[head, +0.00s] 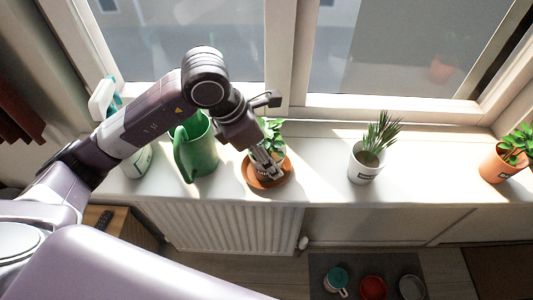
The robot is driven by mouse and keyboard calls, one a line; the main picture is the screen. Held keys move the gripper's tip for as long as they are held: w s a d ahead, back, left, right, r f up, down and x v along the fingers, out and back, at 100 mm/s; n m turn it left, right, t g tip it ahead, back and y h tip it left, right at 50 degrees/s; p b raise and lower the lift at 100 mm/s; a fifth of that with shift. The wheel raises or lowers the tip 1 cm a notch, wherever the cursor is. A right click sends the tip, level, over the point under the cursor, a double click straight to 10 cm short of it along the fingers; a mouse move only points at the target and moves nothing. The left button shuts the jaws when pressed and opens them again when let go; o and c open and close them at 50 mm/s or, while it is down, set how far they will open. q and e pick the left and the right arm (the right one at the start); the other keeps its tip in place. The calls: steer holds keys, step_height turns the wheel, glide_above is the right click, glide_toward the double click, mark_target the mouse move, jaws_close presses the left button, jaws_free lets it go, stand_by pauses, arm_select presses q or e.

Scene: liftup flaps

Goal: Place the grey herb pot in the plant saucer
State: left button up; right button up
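The terracotta plant saucer (287,180) lies on the white windowsill. A leafy green herb (272,127) stands over it, its pot mostly hidden behind my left gripper (268,166). The fingers point down at the pot over the saucer; I cannot tell if they are closed on it or if the pot rests on the saucer. My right gripper is not in view.
A green watering can (197,152) stands just left of the saucer, close to my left arm. A white spray bottle (137,160) is farther left. An orange potted plant (498,165) stands at the far right. The sill between the pots is clear. A radiator (230,228) is below.

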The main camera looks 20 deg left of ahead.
arm_select(q)
steer(key=o, duration=0.5)
steer(key=shift+w+a+f, duration=0.1)
steer(key=shift+a, duration=0.05)
steer(key=shift+c, duration=0.2)
steer(key=shift+r+p, duration=0.4)
steer(key=shift+p, duration=0.05)
steer(key=b+v, duration=0.2)
steer(key=v, duration=0.9)
steer(key=shift+a+r, duration=0.15)
steer(key=shift+r, duration=0.15)
